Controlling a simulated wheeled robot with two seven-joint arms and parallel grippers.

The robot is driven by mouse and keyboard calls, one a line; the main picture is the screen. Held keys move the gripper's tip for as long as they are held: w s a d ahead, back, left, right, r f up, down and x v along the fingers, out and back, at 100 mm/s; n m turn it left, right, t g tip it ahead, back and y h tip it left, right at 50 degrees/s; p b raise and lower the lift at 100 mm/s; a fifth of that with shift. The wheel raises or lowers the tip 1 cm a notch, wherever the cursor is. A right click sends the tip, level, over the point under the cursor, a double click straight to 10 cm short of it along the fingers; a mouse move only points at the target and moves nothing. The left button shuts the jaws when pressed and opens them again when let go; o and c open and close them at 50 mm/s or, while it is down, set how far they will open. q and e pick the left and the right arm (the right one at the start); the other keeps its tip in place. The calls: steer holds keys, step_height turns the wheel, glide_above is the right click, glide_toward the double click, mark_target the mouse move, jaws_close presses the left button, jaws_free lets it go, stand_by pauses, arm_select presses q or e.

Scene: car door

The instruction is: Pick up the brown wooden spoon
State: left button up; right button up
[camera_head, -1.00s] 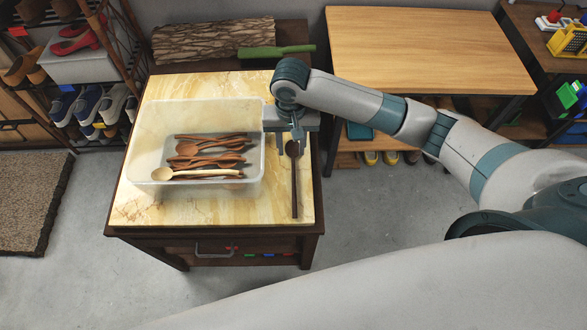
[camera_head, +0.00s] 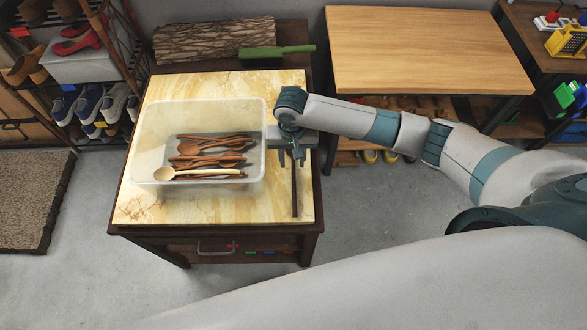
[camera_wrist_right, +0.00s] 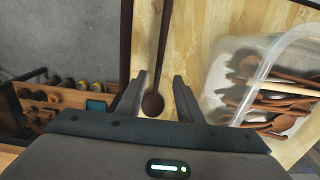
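A dark brown wooden spoon (camera_head: 295,195) lies on the marble-patterned tabletop (camera_head: 140,208), right of the clear plastic box, its handle toward the front edge. My right gripper (camera_head: 293,158) is over its bowl end and hides the bowl in the head view. In the right wrist view, the spoon's bowl (camera_wrist_right: 153,104) shows between the two spread fingers (camera_wrist_right: 159,88), with a gap on either side. The gripper is open and holds nothing. My left gripper is not in view.
The clear plastic box (camera_head: 265,122) holds several brown spoons (camera_head: 210,148) and a pale spoon (camera_head: 165,174), close to my right gripper's left side. A log (camera_head: 215,38) and green object (camera_head: 275,51) lie behind. A wooden table (camera_head: 425,50) stands back right.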

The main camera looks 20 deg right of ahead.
mark_target(294, 169)
steer(key=shift+d+f+p, duration=0.2)
steer(key=shift+f+p, duration=0.3)
steer(key=shift+f, duration=1.45)
jaws_close()
